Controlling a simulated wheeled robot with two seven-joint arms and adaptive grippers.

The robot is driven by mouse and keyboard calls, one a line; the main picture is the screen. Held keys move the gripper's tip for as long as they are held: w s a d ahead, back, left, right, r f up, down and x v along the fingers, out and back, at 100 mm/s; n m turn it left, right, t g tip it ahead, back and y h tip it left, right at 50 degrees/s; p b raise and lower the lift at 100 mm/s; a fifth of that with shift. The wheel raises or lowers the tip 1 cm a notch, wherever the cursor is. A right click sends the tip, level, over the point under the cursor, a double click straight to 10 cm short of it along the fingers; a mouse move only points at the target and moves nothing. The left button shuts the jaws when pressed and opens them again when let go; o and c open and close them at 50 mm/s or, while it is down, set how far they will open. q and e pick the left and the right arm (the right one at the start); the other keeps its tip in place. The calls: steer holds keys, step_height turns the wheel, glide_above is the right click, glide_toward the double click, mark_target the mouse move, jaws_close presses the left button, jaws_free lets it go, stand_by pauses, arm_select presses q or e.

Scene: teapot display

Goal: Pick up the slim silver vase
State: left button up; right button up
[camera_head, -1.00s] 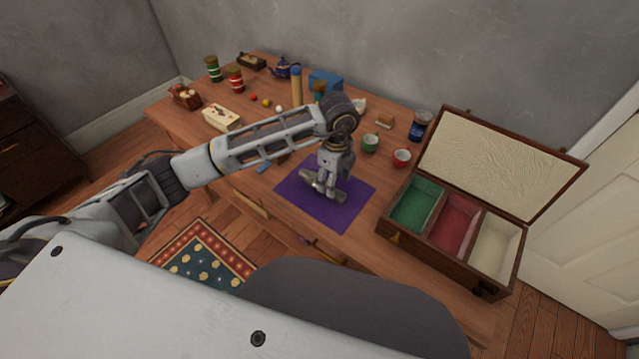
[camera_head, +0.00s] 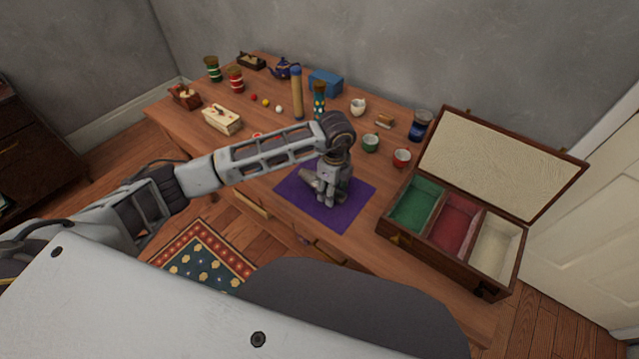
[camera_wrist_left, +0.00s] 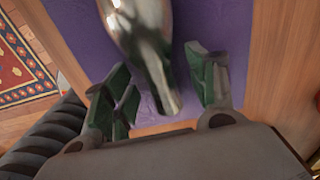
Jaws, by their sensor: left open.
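The slim silver vase (camera_head: 312,183) appears to lie on its side on the purple mat (camera_head: 300,200). My left gripper (camera_head: 333,197) points down over the mat and hides part of the vase. In the left wrist view the shiny vase (camera_wrist_left: 145,40) runs from the top edge down between the green-padded fingers of my left gripper (camera_wrist_left: 163,85). The fingers are apart, one on each side of its narrower end. I cannot tell whether either finger touches it. My right gripper is not in view.
An open wooden box (camera_head: 405,238) with green, red and cream compartments stands right of the mat. A tall tan cylinder (camera_head: 297,95) and several small items fill the table's back.

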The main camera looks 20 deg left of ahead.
arm_select(q)
steer(key=c, duration=1.3)
steer(key=shift+o, duration=0.2)
steer(key=shift+r, duration=0.1)
steer(key=shift+r, duration=4.95)
